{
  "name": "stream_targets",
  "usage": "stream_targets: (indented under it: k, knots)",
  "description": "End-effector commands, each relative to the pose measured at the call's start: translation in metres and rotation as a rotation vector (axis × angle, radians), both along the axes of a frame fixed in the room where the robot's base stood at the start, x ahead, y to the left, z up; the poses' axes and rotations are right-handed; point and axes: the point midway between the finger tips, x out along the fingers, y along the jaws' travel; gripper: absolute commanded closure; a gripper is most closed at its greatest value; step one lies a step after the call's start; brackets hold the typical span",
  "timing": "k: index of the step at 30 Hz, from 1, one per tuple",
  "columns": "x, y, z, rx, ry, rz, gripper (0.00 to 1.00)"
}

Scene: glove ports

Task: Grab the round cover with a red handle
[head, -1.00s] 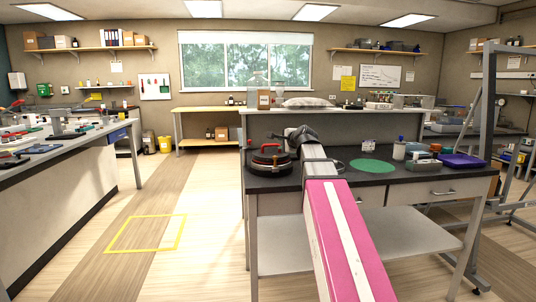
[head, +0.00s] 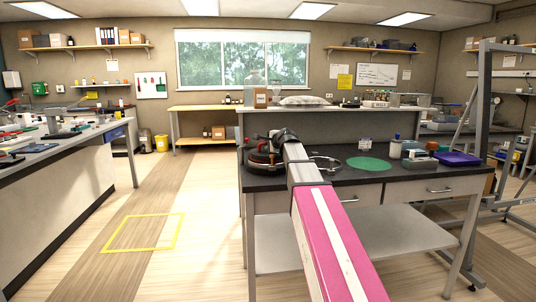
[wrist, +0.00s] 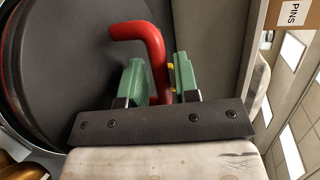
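The round cover is a dark disc with a red bent handle (wrist: 152,45). The disc (wrist: 65,60) fills the left of the wrist view. In the head view the cover (head: 259,166) lies at the left end of the dark bench top, partly hidden by my arm. My gripper (wrist: 160,75) has green fingers, one on each side of the red handle. A narrow gap seems to show beside the handle, so the fingers look open around it. Firm contact is not visible. In the head view my gripper (head: 272,143) is at the cover, and its fingers are hard to make out.
A metal ring (head: 326,164) and a green round mat (head: 368,163) lie right of my arm. A white bottle (head: 395,149) and a purple tray (head: 458,158) stand farther right.

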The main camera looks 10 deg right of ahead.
Motion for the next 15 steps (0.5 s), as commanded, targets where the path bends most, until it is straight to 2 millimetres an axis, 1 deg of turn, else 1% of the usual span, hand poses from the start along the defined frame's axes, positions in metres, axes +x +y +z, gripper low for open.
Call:
stream_targets:
  k: [4, 5, 6, 7, 8, 15]
  knots:
    - [-0.0007, 0.0, 0.0, -0.001, 0.0, 0.0, 0.71]
    - [-0.0006, 0.0, 0.0001, -0.001, 0.0, 0.0, 0.75]
    - [-0.0008, 0.0, 0.0001, -0.001, 0.0, 0.0, 0.88]
    - [-0.0007, 0.0001, 0.0002, -0.001, 0.0, 0.0, 0.97]
    - [-0.0007, 0.0001, 0.0002, -0.001, 0.0, 0.0, 1.0]
    - [-0.0008, 0.0001, 0.0004, 0.001, -0.001, 0.0, 1.0]
